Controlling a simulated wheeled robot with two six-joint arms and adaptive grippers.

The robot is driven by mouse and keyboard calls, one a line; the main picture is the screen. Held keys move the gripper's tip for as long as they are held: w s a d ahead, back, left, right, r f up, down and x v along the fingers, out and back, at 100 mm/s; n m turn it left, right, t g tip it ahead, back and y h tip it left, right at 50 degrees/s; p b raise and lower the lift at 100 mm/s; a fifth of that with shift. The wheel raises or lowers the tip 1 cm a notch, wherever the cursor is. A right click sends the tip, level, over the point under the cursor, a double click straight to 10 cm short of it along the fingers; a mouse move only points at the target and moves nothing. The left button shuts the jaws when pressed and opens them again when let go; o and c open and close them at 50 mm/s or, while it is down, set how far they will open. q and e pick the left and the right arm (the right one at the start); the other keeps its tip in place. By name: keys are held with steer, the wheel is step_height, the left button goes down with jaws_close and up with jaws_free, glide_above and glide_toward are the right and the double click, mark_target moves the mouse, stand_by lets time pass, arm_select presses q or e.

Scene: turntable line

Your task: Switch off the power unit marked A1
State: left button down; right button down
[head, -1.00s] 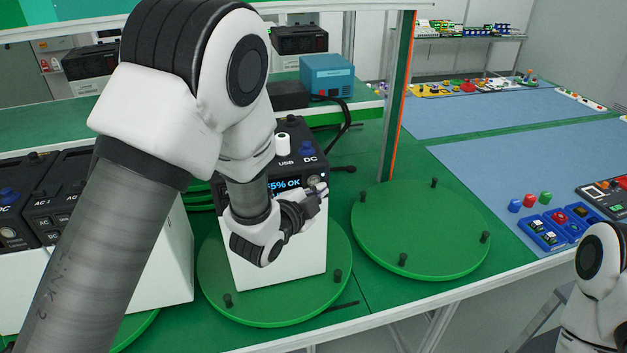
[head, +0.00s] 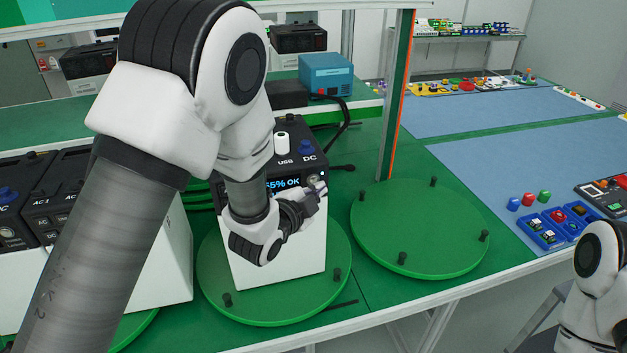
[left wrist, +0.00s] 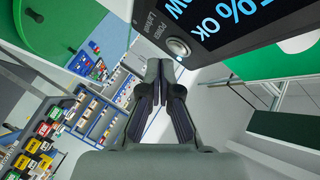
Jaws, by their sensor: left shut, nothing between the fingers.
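A power unit (head: 285,262) with a white body and black top panel stands on a green turntable (head: 215,285). Its lit display (head: 279,184) reads about "65% OK", partly hidden by my left arm. No A1 mark is readable on it. My left gripper (head: 318,190) is shut and empty in front of the panel's right end. In the left wrist view its fingertips (left wrist: 165,72) are just below the button; I cannot tell whether they touch it. My right gripper is out of view.
More black-topped units (head: 62,195) stand at the left, partly behind my arm. An empty green turntable (head: 420,228) with pegs is at the right. A blue box (head: 326,75) sits on the shelf behind. Blue trays (head: 545,233) lie on the right bench.

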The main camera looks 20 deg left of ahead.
arm_select(q)
steer(key=shift+w+a, duration=0.25)
steer(key=shift+w, duration=0.15)
steer(key=shift+w+a+b, duration=0.2)
steer(key=shift+w+b, duration=0.05)
steer(key=shift+b, duration=0.05)
stand_by(0.5)
stand_by(0.4)
steer(key=shift+s+d, duration=0.45)
steer(key=shift+s, duration=0.2)
steer(key=shift+s+d+b, duration=0.2)
steer(key=shift+s+d, duration=0.55)
steer(key=shift+s, duration=0.3)
steer(key=shift+s+d+b, duration=0.2)
steer(key=shift+s+d, duration=0.5)
steer(key=shift+s, duration=0.35)
steer(key=shift+r, duration=0.1)
